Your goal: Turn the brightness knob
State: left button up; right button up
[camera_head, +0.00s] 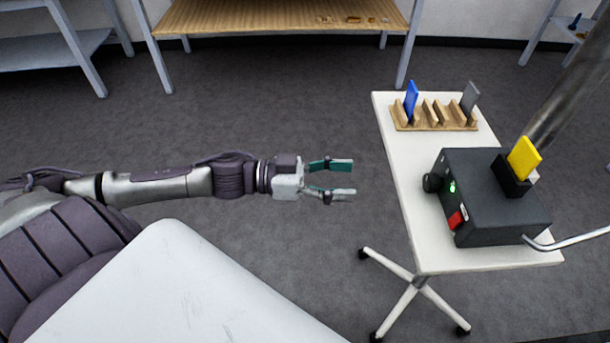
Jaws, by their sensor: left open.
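A black box-shaped device (489,215) stands on a white wheeled table at the right. A round black knob (432,183) sticks out of its left-facing side. Beside the knob is a small green light (452,187), and nearer the front a red switch (457,218). My left gripper (343,178) is open and empty. It points right, in the air to the left of the table, apart from the knob and roughly level with it in the picture. My right gripper is not in view.
A yellow plate (523,158) stands in a black holder on the device. A wooden rack (434,117) with a blue card (411,101) and a grey card (469,100) is at the table's back. Open floor lies left of the table.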

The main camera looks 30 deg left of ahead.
pick_arm(q)
jog(key=w+a+f+n+t+y, duration=0.2)
jog(key=a+f, duration=0.4)
jog(key=f, duration=0.3)
jog(key=w+a+f+n+t+y, duration=0.2)
jog(key=w+a+f+y, duration=0.3)
jog(key=f, duration=0.5)
jog(key=shift+a+n+y+p, duration=0.35)
jog(key=shift+a+n+y, duration=0.5)
jog(key=shift+n+y, duration=0.05)
